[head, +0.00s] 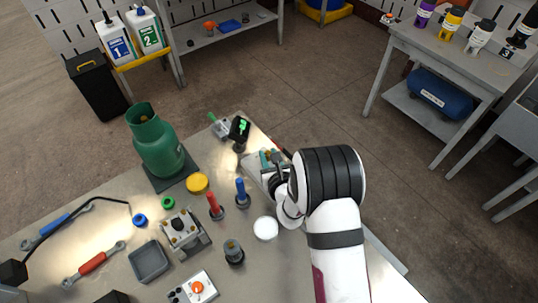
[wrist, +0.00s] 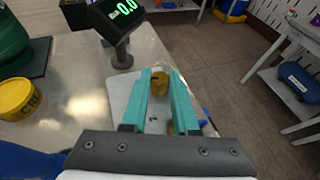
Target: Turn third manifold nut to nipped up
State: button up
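The manifold shows as a pale plate (wrist: 118,88) below my gripper in the wrist view. A brass nut (wrist: 160,82) stands on it, seen between the tips of my gripper's two teal fingers (wrist: 160,74). The fingers are apart, with the nut filling most of the gap; I cannot tell whether they touch it. Another brass piece (wrist: 171,128) is mostly hidden behind the right finger. In the head view, my gripper (head: 266,158) is at the table's far right edge and my wrist hides most of the manifold. Which nut is third is not clear.
A display (wrist: 122,14) reading 0.0 in green stands just beyond the manifold. A green gas cylinder (head: 158,143), a yellow tin (head: 197,182), red (head: 214,207) and blue (head: 242,193) upright tools and a white disc (head: 266,228) are on the table.

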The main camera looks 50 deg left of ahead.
jog(key=o, duration=0.5)
jog(key=shift+c, duration=0.2)
jog(key=v, duration=1.6)
jog(key=shift+w+a+r, duration=0.1)
